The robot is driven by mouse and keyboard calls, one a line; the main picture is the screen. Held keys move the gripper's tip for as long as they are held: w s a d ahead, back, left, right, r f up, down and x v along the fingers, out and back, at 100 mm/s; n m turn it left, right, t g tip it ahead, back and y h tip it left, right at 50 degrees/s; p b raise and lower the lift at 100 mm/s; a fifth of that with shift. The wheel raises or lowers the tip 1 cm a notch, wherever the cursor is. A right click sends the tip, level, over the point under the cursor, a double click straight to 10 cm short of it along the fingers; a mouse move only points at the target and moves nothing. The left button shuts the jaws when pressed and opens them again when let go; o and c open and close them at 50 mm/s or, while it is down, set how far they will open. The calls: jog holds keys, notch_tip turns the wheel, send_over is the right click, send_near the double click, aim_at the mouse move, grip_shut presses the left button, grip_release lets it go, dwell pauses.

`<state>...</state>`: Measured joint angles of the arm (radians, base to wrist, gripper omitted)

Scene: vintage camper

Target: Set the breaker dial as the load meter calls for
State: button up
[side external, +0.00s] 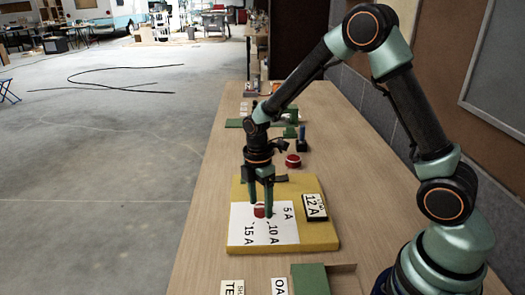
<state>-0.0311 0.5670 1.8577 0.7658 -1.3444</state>
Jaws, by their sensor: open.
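The breaker dial is a small red knob (259,212) on a white sheet marked 5 A, 10 A and 15 A (282,236). The sheet lies on a yellow board (322,238) on the bench. The load meter (315,206), a dark-framed plate at the board's right, reads 12 A. My gripper (261,208) points straight down over the dial. Its two green fingers are open, one on each side of the knob. I cannot tell whether they touch it. The knob is partly hidden, and its setting is too small to read.
Behind the board stand another red round piece (293,161) and a dark block with a blue post (303,140). Green pieces (289,131) lie farther back. Cards (232,287) and a green box (310,280) are at the front. The bench's left edge is close to the board.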

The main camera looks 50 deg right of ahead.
jog(key=shift+f, duration=0.25)
grip_shut()
